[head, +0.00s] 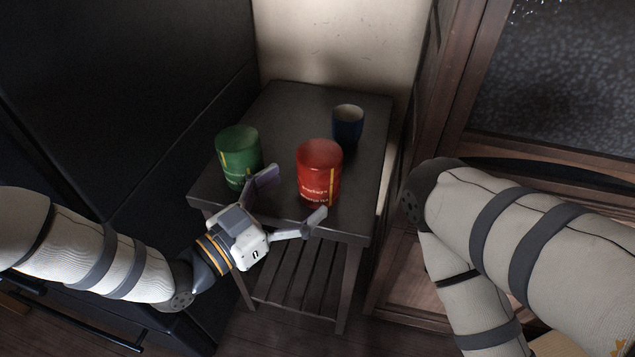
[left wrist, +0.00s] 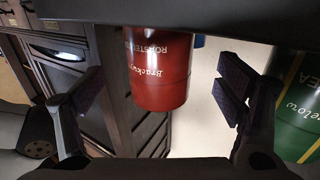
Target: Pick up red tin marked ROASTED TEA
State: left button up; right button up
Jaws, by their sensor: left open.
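The red tin (head: 320,172) stands upright near the front of a small dark side table (head: 285,107); small white lettering shows low on its side. In the left wrist view, which looks upside down, the red tin (left wrist: 158,72) shows "ROASTED" and part of another word. My left gripper (head: 293,197) is open and empty, in front of the tin at the table's front edge. Its fingers point toward the tin, which appears between them in the left wrist view (left wrist: 162,95), with a gap on both sides. My right gripper is not in view.
A green tin (head: 238,155) stands left of the red tin, close to my left gripper's left finger; it also shows in the left wrist view (left wrist: 300,115). A dark blue cup (head: 347,126) stands behind the red tin. A wooden cabinet (head: 455,110) stands to the right.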

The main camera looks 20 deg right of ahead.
aim_at(303, 189)
pick_arm(q)
jog(key=x, duration=0.4)
jog(key=shift+d+f, duration=0.1)
jog(key=shift+f, duration=0.15)
jog(key=shift+w, duration=0.1)
jog(key=c, duration=1.3)
jog(key=shift+r, duration=0.1)
